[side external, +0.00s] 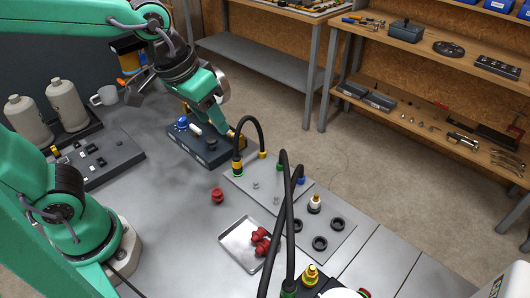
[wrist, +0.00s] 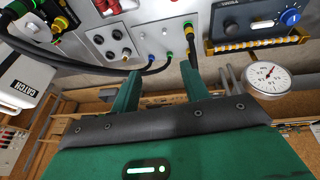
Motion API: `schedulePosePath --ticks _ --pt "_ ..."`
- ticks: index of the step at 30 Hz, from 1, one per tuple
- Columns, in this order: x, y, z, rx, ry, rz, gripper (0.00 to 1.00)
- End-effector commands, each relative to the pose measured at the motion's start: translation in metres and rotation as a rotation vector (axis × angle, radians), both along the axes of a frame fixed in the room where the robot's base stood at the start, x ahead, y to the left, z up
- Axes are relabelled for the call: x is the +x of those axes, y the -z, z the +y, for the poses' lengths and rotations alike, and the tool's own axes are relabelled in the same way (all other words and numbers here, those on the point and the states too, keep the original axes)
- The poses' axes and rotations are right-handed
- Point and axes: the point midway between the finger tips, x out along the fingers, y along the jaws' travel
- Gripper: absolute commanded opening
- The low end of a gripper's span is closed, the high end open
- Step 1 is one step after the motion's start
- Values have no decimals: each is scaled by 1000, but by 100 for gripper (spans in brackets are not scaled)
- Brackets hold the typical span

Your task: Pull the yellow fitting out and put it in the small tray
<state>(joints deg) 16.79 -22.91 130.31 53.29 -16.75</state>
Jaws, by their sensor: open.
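A yellow fitting (side external: 238,167) sits on the grey panel at the end of an arched black hose; it also shows in the wrist view (wrist: 188,28), above and beyond my fingertips. A second yellow ring (side external: 262,155) is at the hose's other end. My gripper (side external: 222,122) is above the back left of the panel, beside the fitting and apart from it. In the wrist view my gripper (wrist: 161,70) has its two green fingers spread with nothing held between them. The small tray (side external: 235,254) lies on the bench in front and holds red parts (side external: 260,240).
A dark box with a blue knob (side external: 182,123) stands beneath my gripper. Hoses (side external: 287,205) arch over the panel's right side, near black rings (side external: 320,243). A red part (side external: 217,195) stands on the bench. Another yellow fitting (side external: 311,275) is at the front. Bench left of the tray is clear.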

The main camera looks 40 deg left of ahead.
Motion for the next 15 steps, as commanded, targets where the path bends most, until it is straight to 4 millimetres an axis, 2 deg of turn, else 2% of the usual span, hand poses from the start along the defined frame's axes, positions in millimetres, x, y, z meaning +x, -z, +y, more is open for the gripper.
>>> schedulePosePath --ticks 1,6,15 --pt "5 3 -13 -2 9 22 45" --pt "18 12 -55 -10 13 86 45" --pt "26 40 -137 6 15 192 45"
